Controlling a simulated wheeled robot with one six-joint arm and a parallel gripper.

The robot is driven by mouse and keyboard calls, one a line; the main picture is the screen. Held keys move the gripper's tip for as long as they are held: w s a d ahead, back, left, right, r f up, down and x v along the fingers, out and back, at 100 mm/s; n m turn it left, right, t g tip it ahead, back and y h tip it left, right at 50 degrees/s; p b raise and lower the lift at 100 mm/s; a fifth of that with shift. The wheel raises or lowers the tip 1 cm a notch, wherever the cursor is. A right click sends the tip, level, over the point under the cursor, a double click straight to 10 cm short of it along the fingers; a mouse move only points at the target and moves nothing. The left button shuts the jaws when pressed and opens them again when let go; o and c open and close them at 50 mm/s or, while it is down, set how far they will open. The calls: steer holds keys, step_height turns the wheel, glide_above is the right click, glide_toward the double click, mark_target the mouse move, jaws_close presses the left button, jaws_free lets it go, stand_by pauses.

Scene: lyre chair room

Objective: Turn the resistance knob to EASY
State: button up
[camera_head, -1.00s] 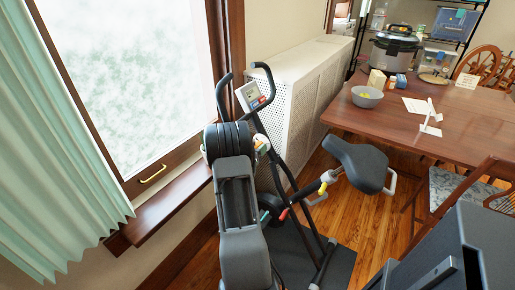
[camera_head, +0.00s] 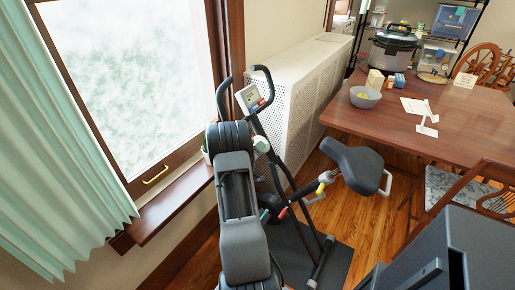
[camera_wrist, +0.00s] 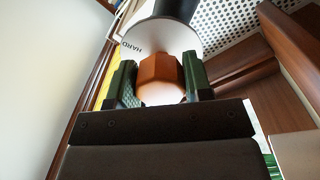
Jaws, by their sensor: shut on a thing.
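The resistance knob (camera_wrist: 160,75) is an orange-brown faceted knob in the wrist view. It stands out from a white round dial plate (camera_wrist: 150,40) on a dark post. The word HARD reads on the plate's left side; no EASY mark is visible. My gripper (camera_wrist: 160,84) has its green-black fingertips on both sides of the knob and is shut on it. In the head view the exercise bike (camera_head: 350,158) stands by the window, and my arm reaches up to its front post. The knob and my fingertips cannot be made out clearly there.
A white perforated radiator cover (camera_head: 300,90) stands behind the bike. The window sill (camera_head: 175,205) is left of my arm. A wooden table (camera_head: 450,120) with a bowl (camera_head: 365,97) and a cooker (camera_head: 394,45) is at the right, with a chair (camera_head: 460,190) before it.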

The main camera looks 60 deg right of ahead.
steer(key=shift+r+n, duration=0.1)
steer(key=shift+n, duration=0.5)
steer(key=o, duration=0.9)
steer(key=shift+o, duration=0.2)
steer(key=shift+a, duration=0.1)
steer(key=a, duration=1.3)
steer(key=shift+w+a+f+p, duration=0.15)
steer(key=shift+a+f+p, duration=0.05)
steer(key=shift+a+p, duration=0.2)
steer(key=shift+d, duration=0.1)
